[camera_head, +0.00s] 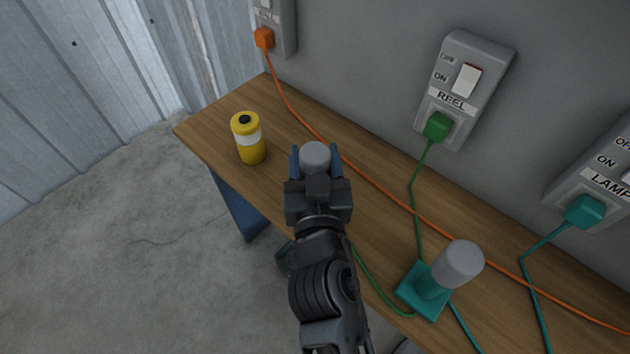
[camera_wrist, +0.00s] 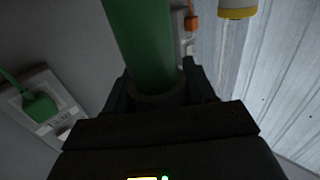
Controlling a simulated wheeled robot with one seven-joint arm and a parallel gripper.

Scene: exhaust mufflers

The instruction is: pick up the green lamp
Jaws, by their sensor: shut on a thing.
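My gripper (camera_head: 315,165) is shut on the green lamp over the left half of the wooden bench. The lamp's grey rounded end (camera_head: 316,155) shows between the blue fingers in the head view. Its green cylindrical part (camera_wrist: 140,40) rises between the jaws in the wrist view. My arm hides the rest of it in the head view. A green cord (camera_head: 375,285) runs from behind my arm along the bench. I cannot tell whether the lamp touches the bench.
A teal lamp (camera_head: 426,291) with a grey shade stands at the right on the bench (camera_head: 385,215). A yellow can (camera_head: 248,143) stands at the left end. An orange cord (camera_head: 385,191) crosses the bench. The REEL switch box (camera_head: 461,90) holds a green plug (camera_head: 437,126).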

